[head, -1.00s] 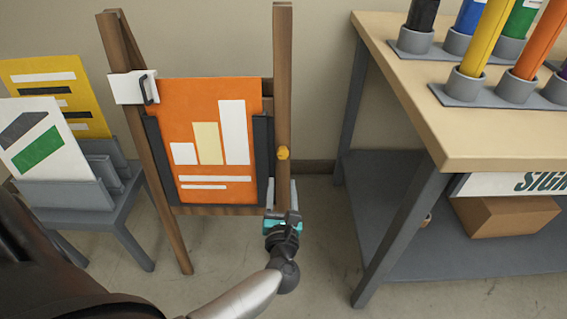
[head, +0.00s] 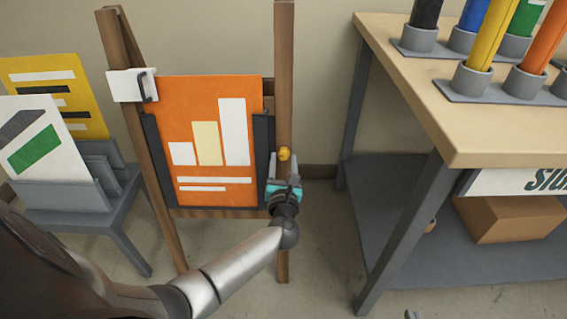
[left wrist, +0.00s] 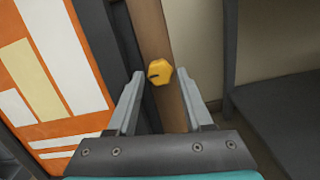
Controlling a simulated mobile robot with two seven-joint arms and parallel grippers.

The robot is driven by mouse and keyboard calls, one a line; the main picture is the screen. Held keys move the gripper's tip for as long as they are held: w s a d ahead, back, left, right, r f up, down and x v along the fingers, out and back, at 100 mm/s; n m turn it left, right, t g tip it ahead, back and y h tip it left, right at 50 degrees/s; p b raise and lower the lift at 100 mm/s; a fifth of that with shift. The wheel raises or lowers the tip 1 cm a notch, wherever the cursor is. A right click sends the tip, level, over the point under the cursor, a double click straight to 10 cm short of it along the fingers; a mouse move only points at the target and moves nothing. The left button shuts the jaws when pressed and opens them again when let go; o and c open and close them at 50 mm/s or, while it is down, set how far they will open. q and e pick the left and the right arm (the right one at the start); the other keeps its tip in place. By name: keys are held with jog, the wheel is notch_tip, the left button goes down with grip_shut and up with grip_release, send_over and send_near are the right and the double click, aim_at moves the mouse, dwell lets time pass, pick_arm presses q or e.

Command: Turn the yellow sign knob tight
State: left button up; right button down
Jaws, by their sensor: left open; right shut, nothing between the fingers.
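The yellow knob (head: 284,154) is on the right upright of the wooden easel (head: 284,80). An orange sign (head: 215,100) with white and pale yellow bars rests on the easel. My left gripper (head: 284,172) is open and empty just below the knob in the head view. In the left wrist view the knob (left wrist: 160,72) shows a dark slot and appears between the two open fingertips, with gaps on both sides; its distance cannot be told exactly. A small tip of my right gripper (head: 412,314) shows at the bottom edge.
A workbench (head: 470,130) with colored tubes in grey holders stands on the right, a cardboard box (head: 510,217) on its lower shelf. A grey rack (head: 65,195) with yellow and white signs stands on the left. Floor between easel and workbench is clear.

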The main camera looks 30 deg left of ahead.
pick_arm(q)
jog(key=shift+w+a, duration=0.1)
jog(key=shift+c, duration=0.3)
grip_shut()
